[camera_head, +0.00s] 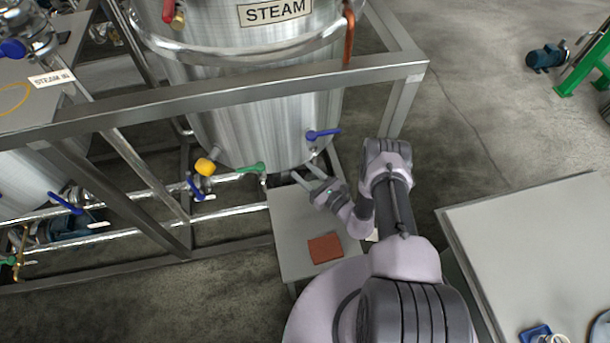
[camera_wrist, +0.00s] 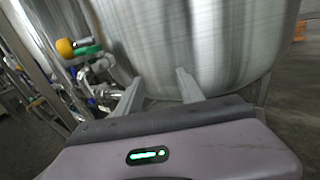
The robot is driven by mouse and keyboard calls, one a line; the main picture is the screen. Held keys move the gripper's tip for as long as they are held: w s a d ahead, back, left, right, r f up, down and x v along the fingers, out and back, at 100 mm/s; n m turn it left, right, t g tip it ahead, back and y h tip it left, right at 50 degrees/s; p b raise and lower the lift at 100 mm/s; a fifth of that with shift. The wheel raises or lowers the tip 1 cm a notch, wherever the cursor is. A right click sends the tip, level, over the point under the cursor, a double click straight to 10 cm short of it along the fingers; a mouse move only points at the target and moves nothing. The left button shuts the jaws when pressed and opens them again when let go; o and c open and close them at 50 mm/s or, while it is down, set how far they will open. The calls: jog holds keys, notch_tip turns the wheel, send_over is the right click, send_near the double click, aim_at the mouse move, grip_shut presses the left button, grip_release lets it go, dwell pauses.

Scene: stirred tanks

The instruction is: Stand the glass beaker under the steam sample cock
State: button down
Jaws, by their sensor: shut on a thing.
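The steel tank marked STEAM (camera_head: 265,110) stands in a frame. A small cock with a blue lever (camera_head: 323,134) sits low on its right side, and a green-handled valve (camera_head: 250,168) lies to the left. I cannot tell for sure which is the steam sample cock. My gripper (camera_head: 305,171) is low beside the tank, just below the blue-levered cock and above a grey stand. In the wrist view its fingers (camera_wrist: 159,78) are apart, pointing at the tank wall. It is shut on the clear glass beaker, whose outline I can hardly make out.
The grey stand (camera_head: 290,230) bears a red-brown pad (camera_head: 325,248). Frame rails (camera_head: 220,98) cross above, and pipes with a yellow knob (camera_head: 205,166) run left. A pale table (camera_head: 530,250) stands at right. The floor at upper right is mostly clear.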

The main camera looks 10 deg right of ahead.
jog(key=c, duration=0.7)
grip_release()
jog(key=p+v, duration=0.3)
jog(key=v, duration=0.8)
jog(key=shift+s+d+r+p, duration=0.15)
jog(key=shift+p, duration=0.25)
jog(key=shift+s+d, duration=0.1)
jog(key=shift+s, duration=0.25)
